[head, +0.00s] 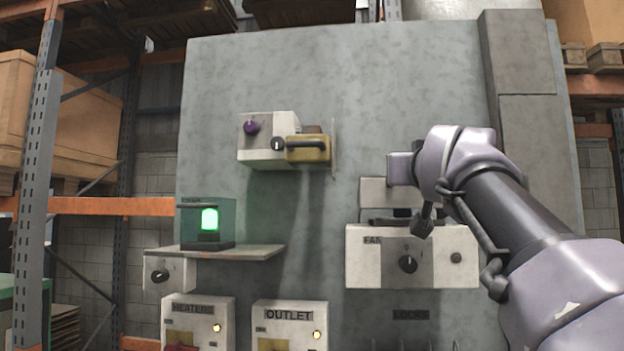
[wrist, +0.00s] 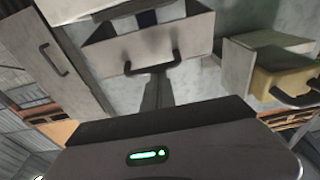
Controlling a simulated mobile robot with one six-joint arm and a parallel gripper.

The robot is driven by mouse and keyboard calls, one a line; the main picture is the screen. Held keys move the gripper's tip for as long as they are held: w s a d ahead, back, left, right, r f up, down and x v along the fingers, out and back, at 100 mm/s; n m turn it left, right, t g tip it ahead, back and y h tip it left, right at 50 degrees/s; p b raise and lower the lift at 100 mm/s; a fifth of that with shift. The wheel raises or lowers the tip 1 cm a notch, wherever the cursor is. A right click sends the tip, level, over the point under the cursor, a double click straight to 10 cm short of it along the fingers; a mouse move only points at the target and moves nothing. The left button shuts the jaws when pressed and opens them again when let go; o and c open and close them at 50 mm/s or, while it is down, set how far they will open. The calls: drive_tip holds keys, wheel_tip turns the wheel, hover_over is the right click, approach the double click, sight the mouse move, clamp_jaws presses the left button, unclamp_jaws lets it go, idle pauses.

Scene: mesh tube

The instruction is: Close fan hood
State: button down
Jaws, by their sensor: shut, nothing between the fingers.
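The fan box (head: 380,262), a white unit labelled FAN with a dark knob, is at the right of the panel in the head view. The fan hood (head: 375,190), a pale cover, is above it and partly hidden behind my arm; a dark gap shows between them. In the wrist view the hood (wrist: 125,52) looks like an open box with a dark handle (wrist: 152,66) on its face.
A white box (head: 262,136) with a yellow part (head: 308,150) juts out left of the fan. A shelf (head: 220,254) carries a green-lit case (head: 209,220). HEATERS (head: 197,322) and OUTLET (head: 289,328) boxes are below. A grey cabinet (head: 513,60) stands at upper right.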

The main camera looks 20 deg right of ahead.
sight(407, 204)
wheel_tip(407, 204, down, 6)
drive_tip(key=b, duration=0.4)
drive_tip(key=shift+r, duration=0.1)
drive_tip(key=shift+a+f+b, duration=0.1)
drive_tip(key=shift+f+b, duration=0.2)
drive_tip(key=shift+s+a+f, duration=0.1)
drive_tip(key=shift+s+a, duration=0.05)
drive_tip(key=shift+s, duration=0.2)
drive_tip(key=shift+w+f, duration=0.1)
